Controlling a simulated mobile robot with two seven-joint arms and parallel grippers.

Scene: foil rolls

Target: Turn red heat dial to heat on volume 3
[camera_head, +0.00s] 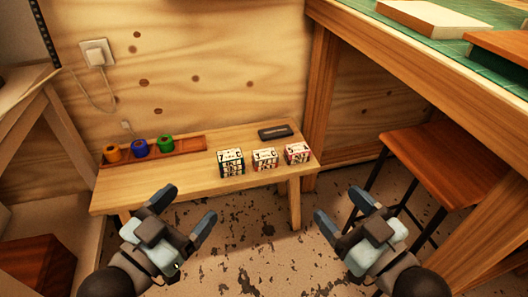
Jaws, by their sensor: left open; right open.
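No red heat dial can be made out in the head view. On the low wooden bench (150,188) stand three small patterned blocks with characters on them: a black-edged one (231,163), a red-edged one (265,159) and a redder one (297,153) at the right. The lettering is too small to read surely. My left gripper (190,207) is open and empty, in front of the bench and left of the blocks. My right gripper (339,204) is open and empty, to the right of the bench's front right leg.
A brown tray (190,144) on the bench holds orange (113,153), blue (140,147) and green (166,144) rolls. A dark flat object (275,132) lies behind the blocks. A tall workbench (420,75) and a stool (430,150) stand at right.

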